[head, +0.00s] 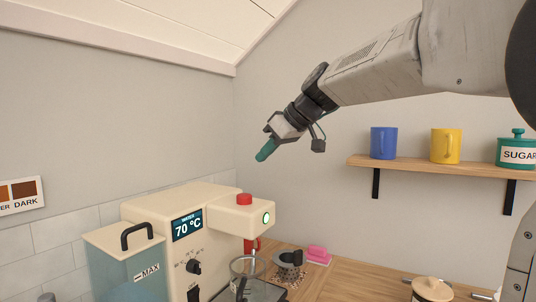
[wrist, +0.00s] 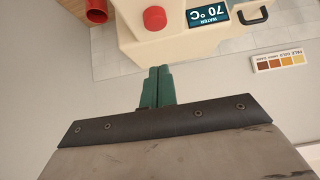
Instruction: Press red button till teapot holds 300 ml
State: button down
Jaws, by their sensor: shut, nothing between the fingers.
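The red button (head: 244,199) sits on top of the cream water dispenser's (head: 150,212) projecting head. Its display reads WATER 70 °C, and a round light on the head's front glows green. My gripper (head: 265,152) is shut and empty, in the air above the button and apart from it. In the wrist view the green fingers (wrist: 158,72) are together, and the red button (wrist: 154,18) shows just beyond their tips. A clear glass vessel (head: 247,268), perhaps the teapot, stands below the spout, partly cut off by the frame. Its water level cannot be read.
A water tank (head: 122,262) marked MAX, with a black handle, is at the dispenser's left. A wall shelf (head: 430,167) holds a blue mug, a yellow mug and a sugar jar. A pink sponge (head: 317,254) lies on the wooden counter. Air around my gripper is clear.

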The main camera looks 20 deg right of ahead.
send_over(241, 194)
jog(key=s+d, duration=0.2)
jog(key=f, duration=0.4)
jog(key=shift+s+f, duration=0.1)
jog(key=shift+s, duration=0.1)
notch_tip(241, 194, down, 3)
jog(key=shift+w+f, duration=0.15)
jog(key=shift+f, duration=0.55)
